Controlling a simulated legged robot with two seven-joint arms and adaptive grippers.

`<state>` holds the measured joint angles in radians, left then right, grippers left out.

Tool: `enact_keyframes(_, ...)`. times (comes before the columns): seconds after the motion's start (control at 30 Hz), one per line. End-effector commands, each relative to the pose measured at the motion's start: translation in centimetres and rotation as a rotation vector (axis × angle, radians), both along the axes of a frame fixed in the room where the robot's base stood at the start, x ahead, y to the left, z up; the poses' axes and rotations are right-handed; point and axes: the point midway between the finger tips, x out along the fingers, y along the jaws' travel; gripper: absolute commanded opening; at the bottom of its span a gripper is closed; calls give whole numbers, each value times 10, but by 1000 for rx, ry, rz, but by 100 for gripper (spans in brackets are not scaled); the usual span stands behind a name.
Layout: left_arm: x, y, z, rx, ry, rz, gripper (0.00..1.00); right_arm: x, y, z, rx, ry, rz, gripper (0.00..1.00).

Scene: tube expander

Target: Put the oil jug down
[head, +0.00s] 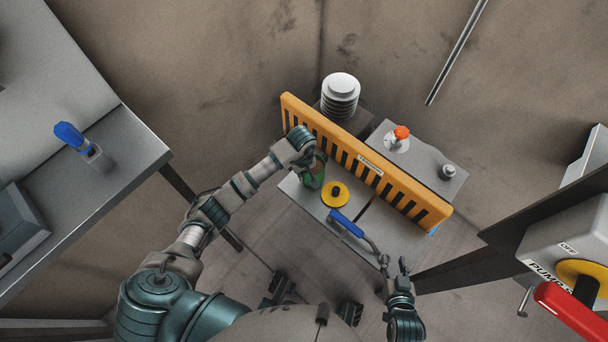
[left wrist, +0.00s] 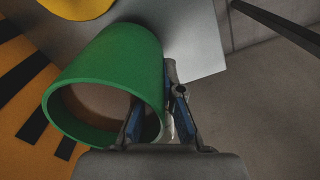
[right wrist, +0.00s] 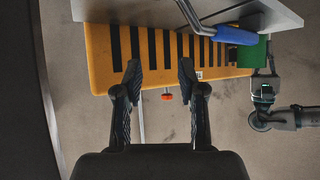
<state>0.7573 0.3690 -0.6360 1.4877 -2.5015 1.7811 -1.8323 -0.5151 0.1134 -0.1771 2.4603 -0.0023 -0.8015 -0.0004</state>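The green oil jug (head: 316,172) is at the far-left corner of the grey table (head: 397,234), close to the yellow barrier. In the left wrist view the jug (left wrist: 105,60) is a wide green cylinder with its open end toward the camera. My left gripper (head: 312,160) has one finger inside the rim and one outside, pinching the wall. I cannot tell whether the jug's bottom touches the table. The jug also shows in the right wrist view (right wrist: 252,53). My right gripper (right wrist: 159,73) is open and empty, off the table's near right side.
A yellow disc (head: 335,193) and a blue-handled lever (head: 346,223) are on the table. The striped yellow barrier (head: 372,175) runs along its back. Beyond it are a grey box with an orange knob (head: 402,132) and a stacked cylinder (head: 340,95). A pump switch box (head: 570,245) is at right.

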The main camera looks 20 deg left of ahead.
Motion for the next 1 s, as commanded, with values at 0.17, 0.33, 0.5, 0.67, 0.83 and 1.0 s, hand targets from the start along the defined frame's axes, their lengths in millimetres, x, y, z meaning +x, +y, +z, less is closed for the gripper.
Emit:
enact_keyframes(0.17,0,-1,-15,-1,-1,-1,0,8,3,6,17,-62,3,40)
enact_keyframes(0.33,1,-1,-13,1,-2,-1,0,8,3,7,17,-63,3,40)
enact_keyframes(0.5,0,0,-17,0,0,-1,7,12,4,8,21,-80,3,40)
enact_keyframes(0.67,0,0,-16,0,0,0,31,13,4,8,21,-80,3,40)
enact_keyframes(0.83,0,0,-16,0,0,-1,31,13,4,8,21,-79,3,40)
enact_keyframes(1.0,0,0,-11,1,-1,-1,31,9,3,7,15,-55,2,40)
